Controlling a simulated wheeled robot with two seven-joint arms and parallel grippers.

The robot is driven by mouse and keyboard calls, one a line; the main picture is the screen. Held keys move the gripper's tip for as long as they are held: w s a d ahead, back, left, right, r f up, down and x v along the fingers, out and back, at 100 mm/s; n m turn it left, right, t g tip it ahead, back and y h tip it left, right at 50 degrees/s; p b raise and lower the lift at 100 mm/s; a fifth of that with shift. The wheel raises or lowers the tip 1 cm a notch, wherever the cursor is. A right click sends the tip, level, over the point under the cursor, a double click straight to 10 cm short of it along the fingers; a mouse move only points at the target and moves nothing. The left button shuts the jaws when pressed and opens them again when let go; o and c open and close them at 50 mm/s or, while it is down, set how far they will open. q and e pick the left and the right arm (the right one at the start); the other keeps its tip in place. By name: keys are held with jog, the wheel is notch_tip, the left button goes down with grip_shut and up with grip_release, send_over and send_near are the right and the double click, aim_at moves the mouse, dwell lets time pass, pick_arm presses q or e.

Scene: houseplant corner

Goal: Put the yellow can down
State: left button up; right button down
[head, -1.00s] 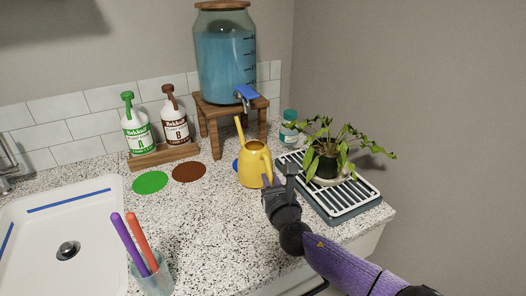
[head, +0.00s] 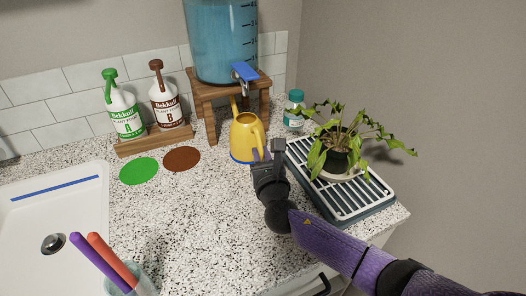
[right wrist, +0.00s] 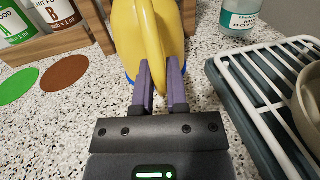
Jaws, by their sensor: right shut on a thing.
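The yellow can (head: 242,143) is upright below the dispenser's tap, its spout pointing up and back. My right gripper (head: 262,155) is shut on the can's handle; in the right wrist view its purple fingers (right wrist: 158,82) lie on either side of the handle of the yellow can (right wrist: 146,30). A blue spot (right wrist: 127,78) shows as a thin edge around the can's base, mostly hidden by it. I cannot tell whether the base touches the counter. My left gripper is out of view.
A blue dispenser (head: 222,45) stands on a wooden stand (head: 213,100) behind. A potted plant (head: 340,150) sits on a drying rack (head: 345,197) to the right, near my right arm. Green (head: 139,170) and brown (head: 182,159) spots lie left. The counter's middle front is clear.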

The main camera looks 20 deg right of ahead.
jog(key=c, duration=0.7)
grip_release()
jog(key=shift+d+f, duration=0.1)
jog(key=shift+f, duration=0.05)
jog(key=shift+c, duration=0.2)
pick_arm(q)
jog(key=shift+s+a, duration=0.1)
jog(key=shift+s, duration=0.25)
pick_arm(e)
jog(key=shift+o, duration=0.5)
jog(key=shift+r, duration=0.2)
jog(key=s+p, duration=0.1)
jog(key=s, duration=0.2)
jog(key=s+a+p, duration=0.1)
jog(key=s, duration=0.3)
jog(key=s+p, duration=0.1)
jog(key=s, duration=0.2)
jog(key=shift+s+a, duration=0.5)
jog(key=shift+s, duration=0.45)
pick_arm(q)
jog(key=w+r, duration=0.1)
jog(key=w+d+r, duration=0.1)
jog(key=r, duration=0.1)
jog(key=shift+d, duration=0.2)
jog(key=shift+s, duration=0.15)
